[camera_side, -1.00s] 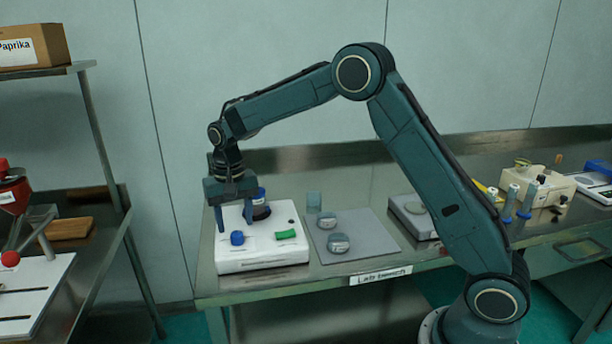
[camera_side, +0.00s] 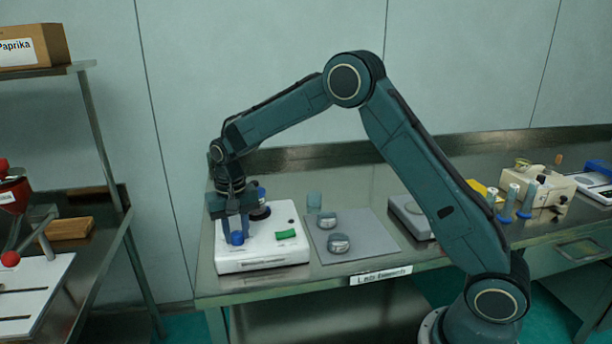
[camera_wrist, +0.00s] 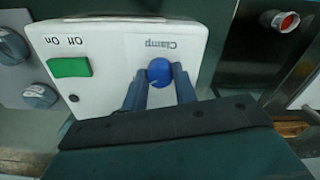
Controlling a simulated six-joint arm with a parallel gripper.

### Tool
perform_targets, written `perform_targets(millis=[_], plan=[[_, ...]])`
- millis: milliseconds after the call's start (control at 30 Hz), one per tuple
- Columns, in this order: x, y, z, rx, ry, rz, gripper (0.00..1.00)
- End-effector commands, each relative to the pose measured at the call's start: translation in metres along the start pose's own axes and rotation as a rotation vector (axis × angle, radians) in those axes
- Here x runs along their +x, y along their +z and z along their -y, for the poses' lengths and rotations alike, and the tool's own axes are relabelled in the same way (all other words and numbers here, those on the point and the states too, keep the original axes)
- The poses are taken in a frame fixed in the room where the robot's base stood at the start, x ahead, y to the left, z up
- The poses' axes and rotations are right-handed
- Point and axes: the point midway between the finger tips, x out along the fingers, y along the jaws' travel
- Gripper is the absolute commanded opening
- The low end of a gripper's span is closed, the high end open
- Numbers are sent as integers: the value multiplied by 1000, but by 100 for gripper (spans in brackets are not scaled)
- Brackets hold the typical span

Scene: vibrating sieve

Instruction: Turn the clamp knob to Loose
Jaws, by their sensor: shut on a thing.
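The clamp knob is a round blue knob (camera_side: 237,238) on top of the white sieve base (camera_side: 262,265), near its left side. In the wrist view the knob (camera_wrist: 159,71) sits below the printed word "Clamp", which appears upside down. My gripper (camera_side: 235,228) points down over the base, with its fingers at the knob. In the wrist view my gripper (camera_wrist: 160,80) has one finger on each side of the knob, shut on it. Any Loose marking or pointer on the knob is too small or hidden to tell.
A green switch (camera_side: 286,234) marked On and Off is right of the knob. Lidded round containers (camera_side: 338,243) rest on a grey mat (camera_side: 375,247) to the right.

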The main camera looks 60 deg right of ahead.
Motion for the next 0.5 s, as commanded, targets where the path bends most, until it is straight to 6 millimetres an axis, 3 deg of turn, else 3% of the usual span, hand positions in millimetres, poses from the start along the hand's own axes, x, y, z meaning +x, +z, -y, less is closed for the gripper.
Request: perform_targets(millis=[500], plan=[[0,0,0,-124,1,0,5]])
